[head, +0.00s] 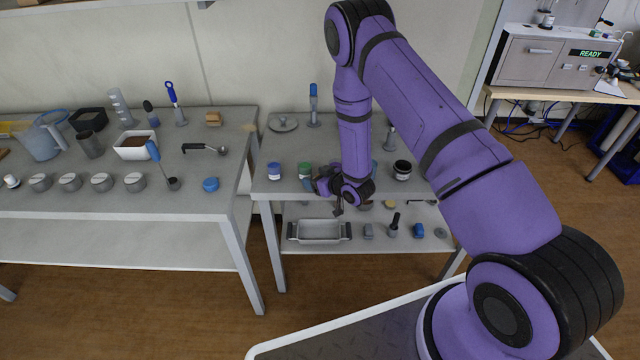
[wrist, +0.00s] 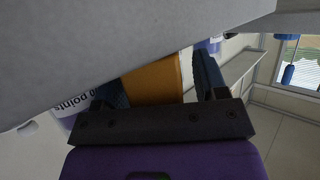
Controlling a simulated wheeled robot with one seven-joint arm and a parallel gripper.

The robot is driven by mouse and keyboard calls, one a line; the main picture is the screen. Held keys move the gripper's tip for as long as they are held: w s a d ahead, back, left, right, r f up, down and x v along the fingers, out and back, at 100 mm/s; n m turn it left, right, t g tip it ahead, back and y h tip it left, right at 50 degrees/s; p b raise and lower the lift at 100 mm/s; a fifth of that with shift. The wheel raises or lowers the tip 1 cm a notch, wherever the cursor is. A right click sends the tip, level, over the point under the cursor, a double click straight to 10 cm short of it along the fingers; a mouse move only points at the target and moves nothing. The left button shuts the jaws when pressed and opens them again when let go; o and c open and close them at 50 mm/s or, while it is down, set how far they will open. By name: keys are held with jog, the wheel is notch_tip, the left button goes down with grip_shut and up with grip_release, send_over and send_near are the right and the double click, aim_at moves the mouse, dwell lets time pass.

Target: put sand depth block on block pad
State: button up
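My gripper (head: 338,209) hangs low at the front edge of the right-hand table (head: 262,186). In the wrist view its two dark fingers (wrist: 158,85) stand wide apart. An orange-tan thing (wrist: 152,80) shows between them, with a narrow gap to the right finger; I cannot tell whether it is the sand depth block or something behind. A small tan block (head: 213,119) lies at the back of the left table. I cannot identify the block pad for certain. My forearm and wrist hide part of the right table.
Jars with blue (head: 274,170), green (head: 305,169) and black lids (head: 402,170) stand along the right table. Its lower shelf holds a grey tray (head: 320,230), a grey block (head: 368,231) and a blue item (head: 419,231). A grey surface (wrist: 80,45) covers the wrist view's upper left.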

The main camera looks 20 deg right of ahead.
jog(key=c, duration=1)
jog(key=shift+o, duration=0.2)
jog(key=shift+r, duration=0.15)
jog(key=shift+r, duration=0.95)
jog(key=shift+s+r, duration=0.55)
jog(key=shift+r, duration=0.15)
jog(key=s+r, duration=0.1)
jog(key=s, duration=1.4)
jog(key=w+d+r+m+t+h, duration=0.1)
jog(key=w+d+r+m+h, duration=0.4)
jog(key=w+d, duration=0.3)
jog(key=shift+w+r+t+h, duration=0.3)
jog(key=shift+w+r+h, duration=0.1)
jog(key=shift+w+h, duration=0.15)
